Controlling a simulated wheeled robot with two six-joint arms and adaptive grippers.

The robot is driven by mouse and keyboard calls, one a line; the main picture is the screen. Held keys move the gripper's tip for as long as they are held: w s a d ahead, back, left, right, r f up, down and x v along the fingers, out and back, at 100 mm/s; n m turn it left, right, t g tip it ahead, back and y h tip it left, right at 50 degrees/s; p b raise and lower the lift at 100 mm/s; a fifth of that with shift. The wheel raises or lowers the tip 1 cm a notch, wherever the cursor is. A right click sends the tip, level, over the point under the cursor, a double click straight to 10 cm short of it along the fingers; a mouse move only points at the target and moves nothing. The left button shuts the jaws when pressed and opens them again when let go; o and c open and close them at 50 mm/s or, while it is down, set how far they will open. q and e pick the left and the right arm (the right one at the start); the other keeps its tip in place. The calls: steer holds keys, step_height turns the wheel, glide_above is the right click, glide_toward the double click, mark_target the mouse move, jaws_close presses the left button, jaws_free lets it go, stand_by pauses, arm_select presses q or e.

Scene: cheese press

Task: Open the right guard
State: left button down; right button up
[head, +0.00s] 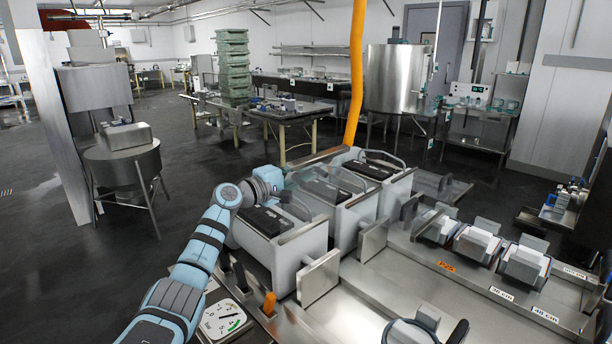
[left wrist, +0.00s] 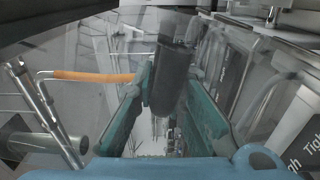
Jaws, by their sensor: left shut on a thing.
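My left gripper (head: 284,190) reaches in from the left, over the nearest of the box-shaped press units (head: 283,245). In the left wrist view its two green fingers (left wrist: 165,105) are closed on a dark grey cylindrical grip (left wrist: 175,75), which looks like a guard handle. Clear, see-through guard panels (head: 328,188) stand around the tops of the units. I cannot tell which panel the held grip belongs to. The gripper and forearm partly hide the near unit's top. My right gripper cannot be made out.
An orange hose (head: 355,70) hangs down behind the units. Steel blocks with white tops (head: 477,243) stand along the bench (head: 405,275) at right. A dial panel (head: 222,318) lies below my left arm. Open floor lies to the left.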

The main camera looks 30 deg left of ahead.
stand_by(0.3)
arm_select(q)
steer(key=c, duration=1.6)
jaws_free()
steer(key=shift+d, duration=0.1)
steer(key=shift+f, duration=0.15)
steer(key=shift+a, duration=0.2)
steer(key=shift+s+a, duration=0.1)
steer(key=shift+s, duration=0.1)
steer(key=v, duration=1.1)
steer(key=shift+s, duration=0.2)
